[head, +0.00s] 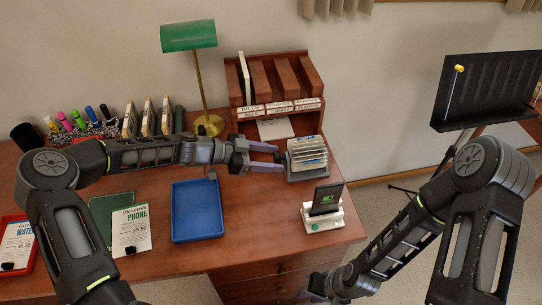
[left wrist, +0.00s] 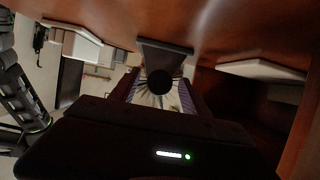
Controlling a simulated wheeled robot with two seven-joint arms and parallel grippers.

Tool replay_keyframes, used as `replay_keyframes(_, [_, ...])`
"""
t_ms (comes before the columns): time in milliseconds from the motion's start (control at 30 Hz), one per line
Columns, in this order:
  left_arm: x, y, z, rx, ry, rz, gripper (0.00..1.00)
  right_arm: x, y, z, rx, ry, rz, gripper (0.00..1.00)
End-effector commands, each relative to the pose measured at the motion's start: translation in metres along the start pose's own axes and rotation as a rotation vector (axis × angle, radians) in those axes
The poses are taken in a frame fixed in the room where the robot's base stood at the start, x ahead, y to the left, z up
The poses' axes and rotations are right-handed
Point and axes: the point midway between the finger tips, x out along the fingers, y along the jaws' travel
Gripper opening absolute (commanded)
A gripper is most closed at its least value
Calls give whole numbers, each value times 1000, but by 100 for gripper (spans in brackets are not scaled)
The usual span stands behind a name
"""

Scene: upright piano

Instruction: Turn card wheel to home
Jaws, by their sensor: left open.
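The card wheel (head: 307,155) stands on the right part of the desk, a fan of white cards on a grey base. My left gripper (head: 281,158) is open just left of it, its fingers pointing at the wheel's side. In the left wrist view a dark round knob (left wrist: 159,82) with cards fanned behind it shows between the two purple fingers. I cannot tell whether the fingers touch it. My right gripper (head: 312,290) hangs low near the bottom of the head view, away from the wheel; its fingers are too small and dark to read.
A wooden sorter (head: 279,90) with labelled slots stands behind the wheel. A phone on a white dock (head: 323,215) is in front of it. A blue tray (head: 197,210) lies to the left, below my left forearm. A green lamp (head: 189,36) rises behind that arm.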

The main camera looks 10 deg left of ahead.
Motion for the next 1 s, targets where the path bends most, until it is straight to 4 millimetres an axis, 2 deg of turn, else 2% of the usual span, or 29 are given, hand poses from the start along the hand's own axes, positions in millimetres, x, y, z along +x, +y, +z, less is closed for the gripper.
replay_keyframes(200, [0,0,0,0,0,0,54,0,0,0,0,0,0,30])
replay_keyframes(867, [0,0,0,0,0,0,0,0,0,0,0,0,0,30])
replay_keyframes(1000, [0,0,0,0,0,0,0,0,0,0,0,0,0,30])
